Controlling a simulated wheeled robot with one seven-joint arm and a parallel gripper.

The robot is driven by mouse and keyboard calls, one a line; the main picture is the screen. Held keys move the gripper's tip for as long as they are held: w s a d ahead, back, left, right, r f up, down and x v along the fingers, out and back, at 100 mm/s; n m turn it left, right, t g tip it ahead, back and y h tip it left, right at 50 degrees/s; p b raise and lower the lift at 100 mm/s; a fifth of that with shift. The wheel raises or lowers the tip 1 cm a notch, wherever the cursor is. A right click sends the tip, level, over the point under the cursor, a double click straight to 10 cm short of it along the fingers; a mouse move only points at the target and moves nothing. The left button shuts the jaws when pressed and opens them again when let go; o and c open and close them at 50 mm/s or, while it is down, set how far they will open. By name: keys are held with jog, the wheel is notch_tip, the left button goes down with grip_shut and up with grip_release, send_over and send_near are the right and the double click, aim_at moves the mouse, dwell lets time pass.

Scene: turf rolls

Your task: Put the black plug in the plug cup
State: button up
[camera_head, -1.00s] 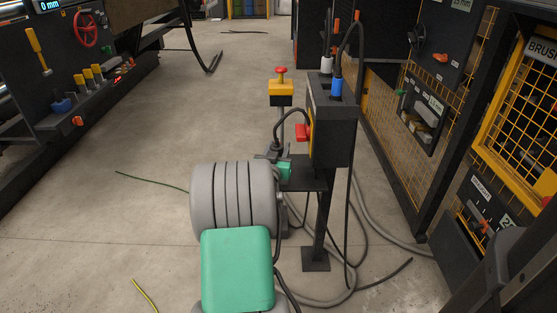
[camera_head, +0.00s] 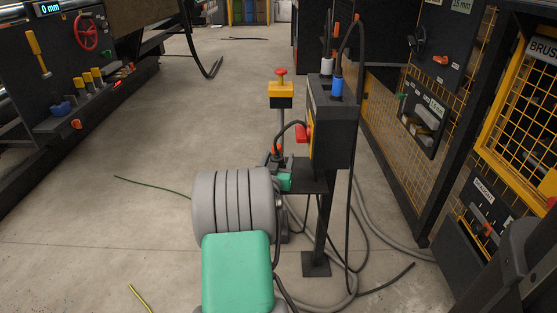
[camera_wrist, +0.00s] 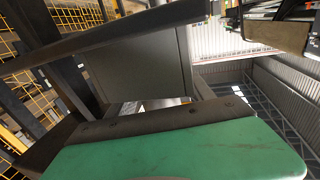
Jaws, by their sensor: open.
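My gripper (camera_head: 277,165) is open, at the far end of my grey and green arm, beside the small dark shelf (camera_head: 310,180) of the stand. My arm hides most of it. A black cable loops from the left side of the dark box (camera_head: 333,135) down to the gripper area. A small dark shape with an orange part (camera_head: 278,149) shows at the cable's lower end; I cannot tell whether it is the black plug or whether it sits in a cup. The plug cup is not clearly visible. The wrist view shows no plug between the fingers.
A blue plug (camera_head: 336,88) and a grey-white plug (camera_head: 327,64) stand on top of the box. A red handle (camera_head: 302,133) juts from its left side. A yellow box with a red button (camera_head: 281,88) stands behind. Hoses lie around the stand's foot; floor to the left is open.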

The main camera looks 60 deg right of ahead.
jog(key=shift+r, duration=0.25)
jog(key=v, duration=1.2)
jog(key=w+a+f+n+y, duration=0.25)
jog(key=w+a+y, duration=0.35)
jog(key=a, duration=0.4)
jog(key=w+a+f+n+y, duration=0.2)
jog(key=w+a+f+y, duration=0.15)
jog(key=w+a, duration=0.5)
jog(key=s+a+n+g+y, duration=0.1)
jog(key=s+a+n+y, duration=0.1)
jog(key=a, duration=0.7)
jog(key=s+a+n+g+y, duration=0.1)
jog(key=s+a+n+y, duration=0.2)
jog(key=a, duration=0.6)
jog(key=s+a+r+n+g+y, duration=0.1)
jog(key=s+a+n+y, duration=0.2)
jog(key=a, duration=0.7)
jog(key=shift+s+n+p, duration=0.35)
jog(key=shift+s+n, duration=0.1)
jog(key=shift+n, duration=0.7)
